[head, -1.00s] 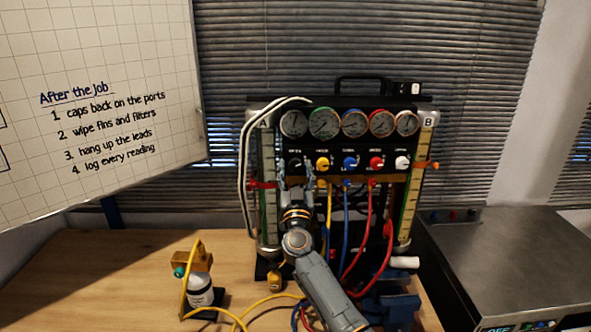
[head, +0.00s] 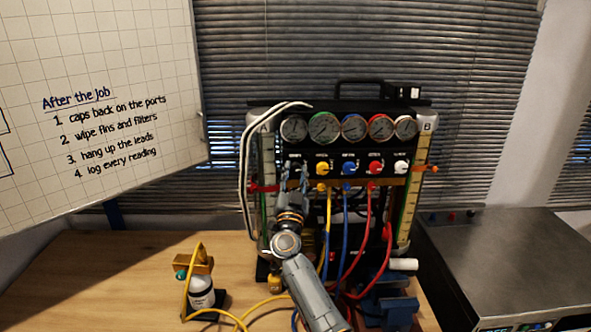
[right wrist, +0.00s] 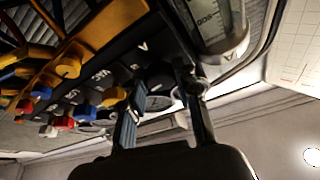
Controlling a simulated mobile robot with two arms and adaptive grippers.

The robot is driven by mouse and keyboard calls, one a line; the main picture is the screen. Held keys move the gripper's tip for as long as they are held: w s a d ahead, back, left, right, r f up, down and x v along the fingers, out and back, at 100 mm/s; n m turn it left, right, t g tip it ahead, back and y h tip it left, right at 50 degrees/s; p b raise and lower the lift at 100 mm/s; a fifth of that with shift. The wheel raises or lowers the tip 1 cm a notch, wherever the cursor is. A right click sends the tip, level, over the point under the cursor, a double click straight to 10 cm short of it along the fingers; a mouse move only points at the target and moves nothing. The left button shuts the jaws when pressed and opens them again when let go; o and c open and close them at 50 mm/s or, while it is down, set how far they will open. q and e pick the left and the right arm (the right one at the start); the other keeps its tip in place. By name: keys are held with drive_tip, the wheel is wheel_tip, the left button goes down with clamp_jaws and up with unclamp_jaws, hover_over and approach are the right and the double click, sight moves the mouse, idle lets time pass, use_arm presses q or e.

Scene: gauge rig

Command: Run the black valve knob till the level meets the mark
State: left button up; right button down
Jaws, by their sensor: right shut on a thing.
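The black valve knob (head: 295,166) is at the left end of the knob row on the gauge rig's front panel. My right gripper (head: 294,173) has a finger on each side of it and is shut on it. In the right wrist view the knob (right wrist: 161,80) shows dark between the two fingertips. Sight tube A (head: 268,205) stands left of the knob, with a red marker (head: 262,187) across it. Sight tube B (head: 412,195) stands at the right, with an orange marker (head: 432,168). The exact liquid level in tube A is too small to tell. My left gripper is out of view.
Yellow (head: 322,167), blue (head: 348,167), red (head: 374,166) and white (head: 401,166) knobs sit right of the black one. Gauges (head: 354,127) are above, coloured hoses below. The left of the bench is clear.

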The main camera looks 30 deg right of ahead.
drive_tip(key=shift+a+m+g+h+p, duration=0.1)
drive_tip(key=shift+m+g+h+p, duration=0.4)
drive_tip(key=shift+m, duration=1.2)
drive_tip(key=c, duration=1)
unclamp_jaws()
drive_tip(key=v, duration=1.2)
